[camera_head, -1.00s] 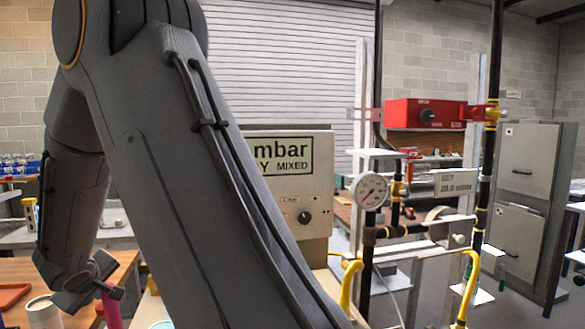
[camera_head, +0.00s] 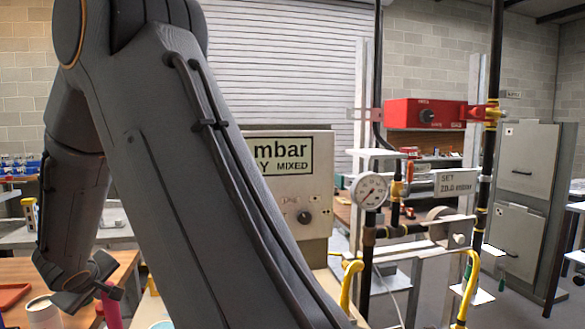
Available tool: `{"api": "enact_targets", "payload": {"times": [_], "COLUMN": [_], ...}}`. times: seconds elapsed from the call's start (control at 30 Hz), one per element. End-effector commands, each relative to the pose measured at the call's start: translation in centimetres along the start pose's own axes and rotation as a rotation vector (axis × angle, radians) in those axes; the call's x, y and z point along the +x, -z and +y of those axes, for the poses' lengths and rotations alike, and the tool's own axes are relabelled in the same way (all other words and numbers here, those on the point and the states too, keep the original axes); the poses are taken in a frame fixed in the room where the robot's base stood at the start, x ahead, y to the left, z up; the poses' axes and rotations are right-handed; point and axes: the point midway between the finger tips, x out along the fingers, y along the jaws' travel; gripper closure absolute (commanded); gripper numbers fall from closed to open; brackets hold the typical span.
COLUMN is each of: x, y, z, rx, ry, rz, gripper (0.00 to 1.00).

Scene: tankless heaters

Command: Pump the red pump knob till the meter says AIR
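My gripper (camera_head: 108,287) is at the lower left, at the end of my arm, which crosses much of the view. A pinkish-red upright cylinder (camera_head: 112,314) shows just below its fingertips, cut off by the bottom edge. I cannot tell whether this is the red pump knob or whether the fingers touch it. The finger gap is too small and dark to read. A round white dial meter (camera_head: 370,191) is on the black pipework right of centre. Its markings are too small to read, and no AIR label is legible.
A grey box with a black knob (camera_head: 304,217) stands behind my arm. A white cup (camera_head: 43,311) and a red tray (camera_head: 14,295) are at the lower left. Grey cabinets (camera_head: 522,200) stand right.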

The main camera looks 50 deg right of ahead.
Motion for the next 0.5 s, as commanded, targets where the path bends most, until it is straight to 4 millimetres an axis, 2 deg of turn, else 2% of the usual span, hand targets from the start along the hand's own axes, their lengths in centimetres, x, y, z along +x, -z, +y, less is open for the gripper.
{"api": "enact_targets", "payload": {"times": [0.5], "x": [0.49], "y": [-0.39], "z": [-0.39], "rx": [-0.001], "ry": [0.001], "rz": [-0.002], "gripper": [1.0]}}
